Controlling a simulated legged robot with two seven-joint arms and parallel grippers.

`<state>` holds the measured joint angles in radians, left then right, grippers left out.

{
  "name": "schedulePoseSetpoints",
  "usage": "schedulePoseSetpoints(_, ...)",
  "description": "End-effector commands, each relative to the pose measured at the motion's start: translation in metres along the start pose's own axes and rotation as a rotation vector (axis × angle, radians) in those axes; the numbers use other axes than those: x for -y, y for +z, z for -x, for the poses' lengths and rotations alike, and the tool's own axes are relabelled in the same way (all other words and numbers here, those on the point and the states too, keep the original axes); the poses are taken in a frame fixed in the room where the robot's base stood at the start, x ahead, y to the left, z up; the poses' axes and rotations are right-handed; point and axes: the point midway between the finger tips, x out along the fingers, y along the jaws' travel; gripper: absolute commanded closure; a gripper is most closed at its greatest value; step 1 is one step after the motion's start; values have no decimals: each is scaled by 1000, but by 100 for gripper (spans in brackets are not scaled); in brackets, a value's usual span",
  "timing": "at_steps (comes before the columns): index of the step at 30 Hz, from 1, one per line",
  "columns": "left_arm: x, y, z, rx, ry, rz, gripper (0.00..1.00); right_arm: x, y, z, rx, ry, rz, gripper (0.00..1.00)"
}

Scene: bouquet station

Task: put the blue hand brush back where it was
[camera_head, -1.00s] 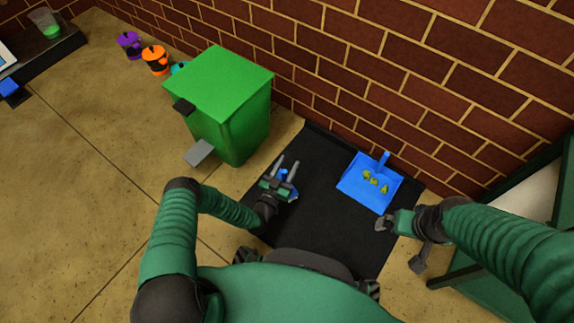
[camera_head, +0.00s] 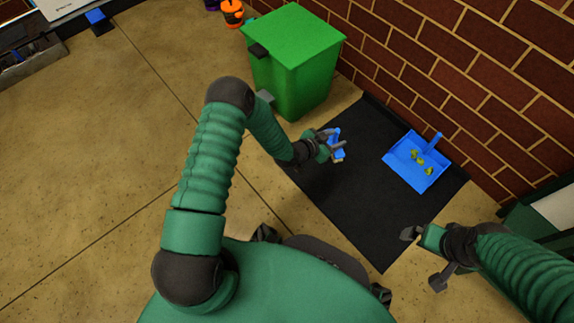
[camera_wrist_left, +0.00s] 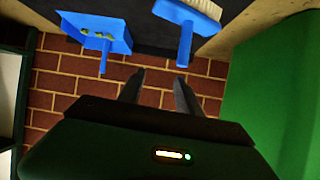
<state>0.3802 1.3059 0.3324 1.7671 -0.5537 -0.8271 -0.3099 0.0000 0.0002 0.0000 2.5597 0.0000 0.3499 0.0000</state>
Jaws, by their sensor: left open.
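The blue hand brush (camera_head: 338,154) lies on the black mat (camera_head: 350,210), partly hidden behind my left gripper. My left gripper (camera_head: 332,140) is open and close to it. In the left wrist view the brush (camera_wrist_left: 187,14) shows pale bristles, and its handle points toward my open left fingers (camera_wrist_left: 160,86). The handle end appears beyond the fingertips, not between them.
A blue dustpan (camera_head: 402,168) with several yellowish bits lies on the mat to the right. A green bin (camera_head: 292,42) stands beyond the mat's left side. A brick wall (camera_head: 465,75) closes the back. Floor at left is clear.

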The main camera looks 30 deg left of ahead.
Motion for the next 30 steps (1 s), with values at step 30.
schedulePoseSetpoints(30,-58,-51,346,848,-232,377,59,0,-3,14,1,0,0,0)
